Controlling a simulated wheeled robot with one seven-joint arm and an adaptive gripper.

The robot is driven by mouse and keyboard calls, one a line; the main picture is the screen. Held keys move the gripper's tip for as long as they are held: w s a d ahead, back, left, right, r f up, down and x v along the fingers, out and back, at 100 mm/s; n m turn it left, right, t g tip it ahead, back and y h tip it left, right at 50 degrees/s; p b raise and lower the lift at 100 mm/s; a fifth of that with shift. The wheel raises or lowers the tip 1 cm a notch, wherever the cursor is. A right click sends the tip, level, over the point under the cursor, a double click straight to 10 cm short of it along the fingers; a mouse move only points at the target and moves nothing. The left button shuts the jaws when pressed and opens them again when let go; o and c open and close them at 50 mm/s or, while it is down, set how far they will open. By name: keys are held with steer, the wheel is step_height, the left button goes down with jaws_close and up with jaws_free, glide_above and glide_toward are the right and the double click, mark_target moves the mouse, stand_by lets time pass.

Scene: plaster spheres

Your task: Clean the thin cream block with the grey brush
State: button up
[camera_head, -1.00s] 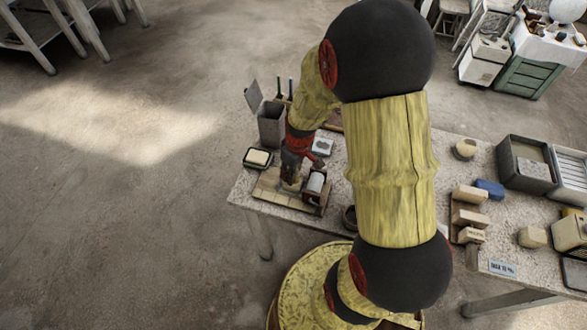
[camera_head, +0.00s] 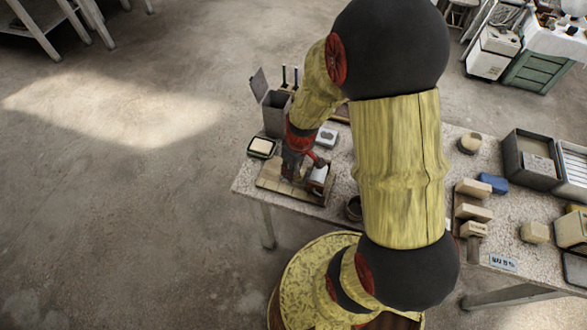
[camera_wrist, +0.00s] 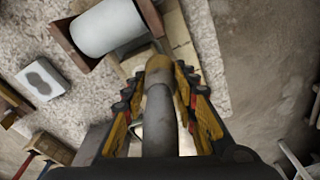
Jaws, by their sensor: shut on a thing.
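My gripper (camera_head: 293,176) is low over the wooden board at the near-left end of the table. In the wrist view its fingers (camera_wrist: 160,78) are shut on a grey, round-handled tool with a brownish end, which looks like the grey brush (camera_wrist: 158,112). The head view mostly hides this tool behind the arm. A flat cream block (camera_head: 262,146) lies in a dark dish (camera_head: 249,150) left of the gripper, apart from it. Other cream blocks (camera_head: 474,213) lie on a wooden rack to the right; I cannot tell which block the task names.
A white cylinder (camera_wrist: 107,28) lies in a wooden cradle (camera_head: 311,191) close beside the gripper.

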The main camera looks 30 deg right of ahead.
steer(key=shift+w+d+b, duration=0.2)
steer(key=shift+w+d, duration=0.55)
steer(key=shift+d, duration=0.2)
steer(key=shift+w+d+b, duration=0.2)
steer(key=shift+w+d, duration=0.5)
steer(key=shift+d, duration=0.2)
steer(key=shift+r, duration=0.1)
steer(key=shift+s+a+r+p, duration=0.7)
steer(key=shift+s+a, duration=0.05)
steer(key=shift+a, duration=0.25)
steer(key=shift+f+b, duration=0.65)
steer(key=shift+f, duration=0.15)
steer(key=shift+s+a+r, duration=0.1)
steer(key=shift+s+a, duration=0.25)
steer(key=shift+a, duration=0.05)
steer(key=shift+s+a, duration=0.4)
steer(key=shift+a, duration=0.1)
steer(key=shift+w+d, duration=0.1)
